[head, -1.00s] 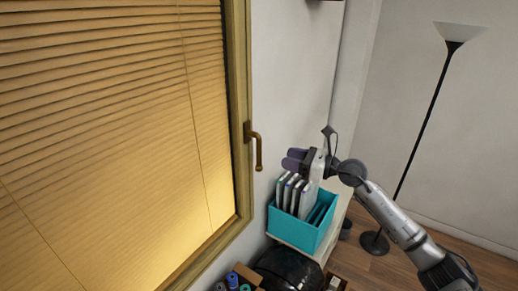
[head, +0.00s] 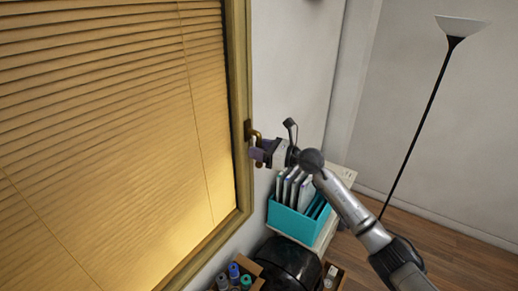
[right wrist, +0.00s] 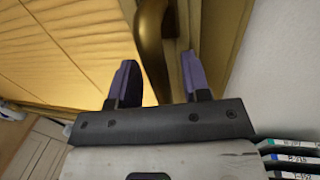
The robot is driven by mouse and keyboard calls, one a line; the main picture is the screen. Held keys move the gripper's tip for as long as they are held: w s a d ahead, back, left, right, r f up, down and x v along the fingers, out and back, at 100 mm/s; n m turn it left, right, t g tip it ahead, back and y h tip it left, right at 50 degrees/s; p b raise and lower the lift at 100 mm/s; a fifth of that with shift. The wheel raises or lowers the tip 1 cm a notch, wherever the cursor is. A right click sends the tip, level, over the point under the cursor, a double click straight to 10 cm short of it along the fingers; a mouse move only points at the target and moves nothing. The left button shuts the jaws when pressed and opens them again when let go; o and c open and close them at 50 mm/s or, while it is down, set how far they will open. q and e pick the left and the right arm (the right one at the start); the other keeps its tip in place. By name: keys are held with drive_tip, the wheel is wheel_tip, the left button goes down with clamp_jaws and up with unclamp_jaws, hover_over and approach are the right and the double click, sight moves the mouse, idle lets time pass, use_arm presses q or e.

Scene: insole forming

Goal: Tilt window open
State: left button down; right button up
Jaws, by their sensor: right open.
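The window (head: 110,130) has a wooden frame and a yellow blind, and fills the left of the head view. Its brass handle (head: 249,131) sits on the right side of the frame with its grip pointing down. My right gripper (head: 260,152) is at the handle and covers part of it. In the right wrist view, the handle (right wrist: 151,40) comes down between the two purple fingers of the open right gripper (right wrist: 158,78), with gaps on both sides. My left gripper is not in view.
A teal file box (head: 297,219) with upright folders stands on a low cabinet below my right arm. A box of spray cans (head: 238,275) and a dark rounded object (head: 287,262) are below the window. A floor lamp (head: 425,110) stands at the right.

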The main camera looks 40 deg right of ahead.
clamp_jaws()
idle(0.3)
drive_tip(key=shift+a, duration=0.1)
